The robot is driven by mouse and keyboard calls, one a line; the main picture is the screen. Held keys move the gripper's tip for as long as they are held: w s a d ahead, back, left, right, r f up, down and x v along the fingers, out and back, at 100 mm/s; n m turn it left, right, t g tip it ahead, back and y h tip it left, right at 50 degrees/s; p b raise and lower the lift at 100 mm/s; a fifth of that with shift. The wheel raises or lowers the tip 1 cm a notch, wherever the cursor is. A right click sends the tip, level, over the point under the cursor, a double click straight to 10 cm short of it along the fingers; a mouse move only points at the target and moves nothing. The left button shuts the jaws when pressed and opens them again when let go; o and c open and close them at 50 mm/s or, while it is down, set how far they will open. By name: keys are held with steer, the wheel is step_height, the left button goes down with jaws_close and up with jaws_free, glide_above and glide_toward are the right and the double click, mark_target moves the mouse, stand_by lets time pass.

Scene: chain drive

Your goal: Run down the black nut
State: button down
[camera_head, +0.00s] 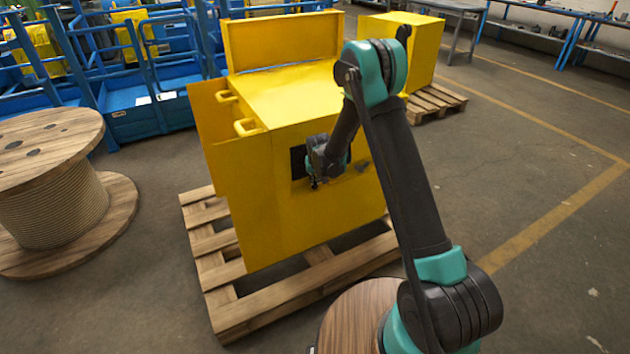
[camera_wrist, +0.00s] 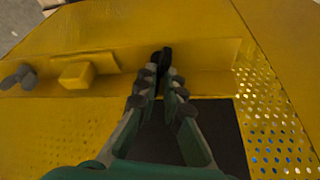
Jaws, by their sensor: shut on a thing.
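The yellow machine housing (camera_head: 290,215) has a dark square opening (camera_head: 298,161) in its front face; in the wrist view the dark opening (camera_wrist: 205,130) lies below my fingers. My gripper (camera_head: 315,182) is at that face; in the wrist view my gripper's fingertips (camera_wrist: 162,78) are closed around a small black piece, which looks like the black nut (camera_wrist: 164,55). Its top shows beyond the tips, near a yellow ledge; its lower part is hidden by the fingers. A dark grey lobed knob (camera_wrist: 18,77) sits to the left, apart from my gripper.
A yellow block (camera_wrist: 76,75) stands on the ledge between the knob and my fingers. A perforated yellow panel (camera_wrist: 270,120) is at the right. The housing rests on a wooden pallet (camera_head: 225,305). A cable spool (camera_head: 50,190) stands at left; open floor lies at right.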

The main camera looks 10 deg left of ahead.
steer(key=c, duration=1.5)
jaws_free()
steer(key=shift+w+f, duration=0.1)
steer(key=shift+c, duration=0.2)
steer(key=v, duration=1.2)
